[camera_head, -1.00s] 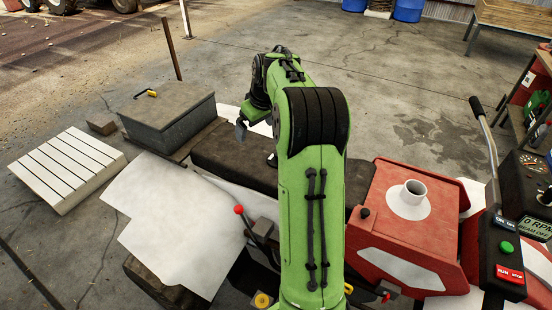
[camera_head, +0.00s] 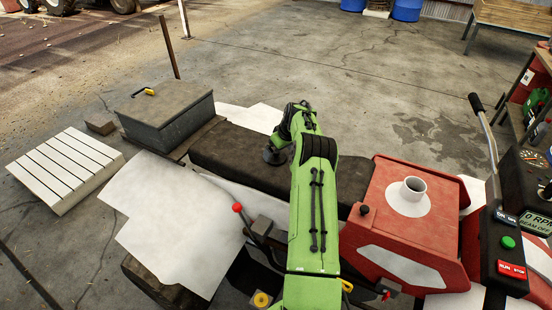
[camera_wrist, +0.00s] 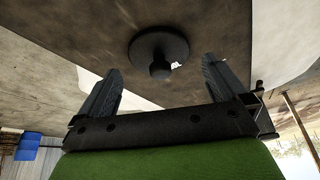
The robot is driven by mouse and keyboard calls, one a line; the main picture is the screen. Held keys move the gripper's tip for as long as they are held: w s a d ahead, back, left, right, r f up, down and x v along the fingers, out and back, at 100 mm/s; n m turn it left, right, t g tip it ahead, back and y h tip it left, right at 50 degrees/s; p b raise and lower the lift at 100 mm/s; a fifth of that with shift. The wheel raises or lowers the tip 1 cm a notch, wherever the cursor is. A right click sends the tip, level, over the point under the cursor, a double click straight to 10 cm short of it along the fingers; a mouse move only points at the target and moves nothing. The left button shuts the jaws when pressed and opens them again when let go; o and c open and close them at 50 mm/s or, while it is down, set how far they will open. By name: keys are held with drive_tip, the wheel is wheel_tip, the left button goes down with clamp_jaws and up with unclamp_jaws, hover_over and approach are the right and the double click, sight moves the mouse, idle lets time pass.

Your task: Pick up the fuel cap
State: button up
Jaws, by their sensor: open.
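The fuel cap (camera_wrist: 158,48) is a dark round disc with a short knob in the wrist view, against a brown-grey surface. My gripper (camera_wrist: 162,64) is open and empty, its two fingers apart on either side of the cap's knob in the picture. The cap appears beyond the fingertips, and no contact shows. In the head view my arm reaches over the long dark seat-like beam (camera_head: 225,155). A dark round shape shows at the arm's end there; I cannot tell whether it is the cap or part of my arm. The fingers are not clear in that view.
A red tank (camera_head: 405,230) with a white filler neck (camera_head: 413,188) stands right of my arm. A red-knobbed lever (camera_head: 238,208) rises to the left. A grey box (camera_head: 168,115) and a white slatted panel (camera_head: 65,170) lie farther left.

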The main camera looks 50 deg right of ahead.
drive_tip(key=x, duration=0.2)
drive_tip(key=shift+w+f, duration=0.15)
drive_tip(key=shift+f, duration=0.25)
drive_tip(key=shift+r, duration=0.1)
drive_tip(key=c, duration=0.9)
